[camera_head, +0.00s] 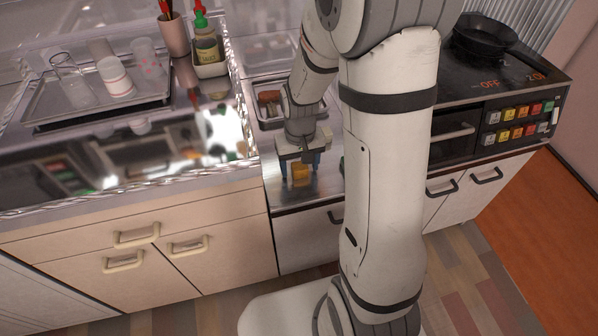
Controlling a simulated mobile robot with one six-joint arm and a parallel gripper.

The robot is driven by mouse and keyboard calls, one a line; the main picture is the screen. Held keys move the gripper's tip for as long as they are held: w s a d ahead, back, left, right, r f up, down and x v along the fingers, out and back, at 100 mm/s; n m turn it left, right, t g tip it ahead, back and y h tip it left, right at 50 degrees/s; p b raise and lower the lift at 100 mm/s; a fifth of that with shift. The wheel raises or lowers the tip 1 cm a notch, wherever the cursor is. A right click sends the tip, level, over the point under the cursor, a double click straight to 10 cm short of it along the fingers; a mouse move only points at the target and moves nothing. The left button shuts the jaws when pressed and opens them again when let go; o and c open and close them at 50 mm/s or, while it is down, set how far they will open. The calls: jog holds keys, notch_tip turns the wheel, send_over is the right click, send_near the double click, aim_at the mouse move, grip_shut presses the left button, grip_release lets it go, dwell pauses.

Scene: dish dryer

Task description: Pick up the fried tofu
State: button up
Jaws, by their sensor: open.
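The fried tofu looks to be the small golden-yellow block (301,172) on the metal counter between the sink side and the stove. My gripper (300,178) points down over it, with blue-tipped fingers on the block's left and right. The fingers are open, and I cannot tell whether they touch the block. My gripper hides part of the block and the counter behind it.
A tray (262,112) with brownish items lies behind my gripper. A bottle (207,47) stands in a holder. A black pan (485,36) sits on the stove at right. Bare counter (325,185) shows beside the block.

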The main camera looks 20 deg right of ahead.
jog(key=shift+f, duration=0.3)
jog(key=shift+c, duration=0.4)
jog(key=c, duration=1)
jog(key=shift+o, duration=0.2)
jog(key=shift+r, duration=0.1)
